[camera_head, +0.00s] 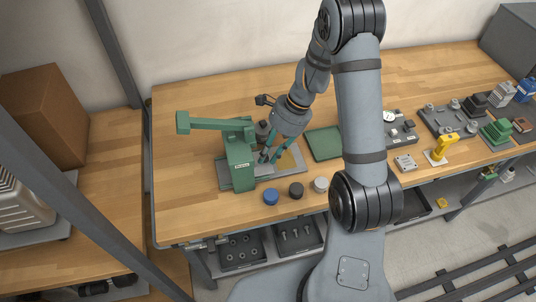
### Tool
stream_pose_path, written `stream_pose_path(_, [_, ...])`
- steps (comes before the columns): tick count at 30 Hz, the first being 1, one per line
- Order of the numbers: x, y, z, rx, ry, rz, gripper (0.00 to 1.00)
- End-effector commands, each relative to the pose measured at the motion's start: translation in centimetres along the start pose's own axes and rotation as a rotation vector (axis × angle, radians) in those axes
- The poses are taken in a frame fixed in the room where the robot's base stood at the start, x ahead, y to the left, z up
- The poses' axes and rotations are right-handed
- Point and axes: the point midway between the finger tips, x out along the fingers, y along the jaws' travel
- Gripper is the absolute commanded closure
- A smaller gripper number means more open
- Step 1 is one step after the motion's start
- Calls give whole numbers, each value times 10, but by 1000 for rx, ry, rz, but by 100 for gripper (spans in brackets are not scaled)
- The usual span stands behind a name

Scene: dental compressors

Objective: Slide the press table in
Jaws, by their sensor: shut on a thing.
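The green press (238,162) stands on the left part of the wooden bench, with a long green arm reaching left from its top. Its grey base and table plate (294,166) stretch to the right of the green column, with a tan patch on the plate. My gripper (270,157) points down just right of the column, over the plate, with its teal fingers close together. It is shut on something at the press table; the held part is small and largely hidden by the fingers. My arm comes in from the right.
Blue (270,196), black (296,190) and white (321,184) round pieces stand in front of the press. A green mat (324,144) lies to its right, partly behind my arm. A yellow tool (444,148) and grey fixtures stand farther right. The bench behind the press is mostly clear.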

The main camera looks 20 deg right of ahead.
Motion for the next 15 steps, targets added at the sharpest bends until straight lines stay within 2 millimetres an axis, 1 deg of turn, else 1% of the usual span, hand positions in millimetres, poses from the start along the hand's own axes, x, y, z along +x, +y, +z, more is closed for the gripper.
stream_pose_path(1, [-5,-8,0,2,2,-24,100])
stream_pose_path(6, [-5,-8,0,2,2,-23,100])
stream_pose_path(7, [-5,-8,0,2,2,-23,76])
stream_pose_path(13, [-4,-6,0,1,2,-17,64])
stream_pose_path(15, [-3,-6,0,1,2,-15,64])
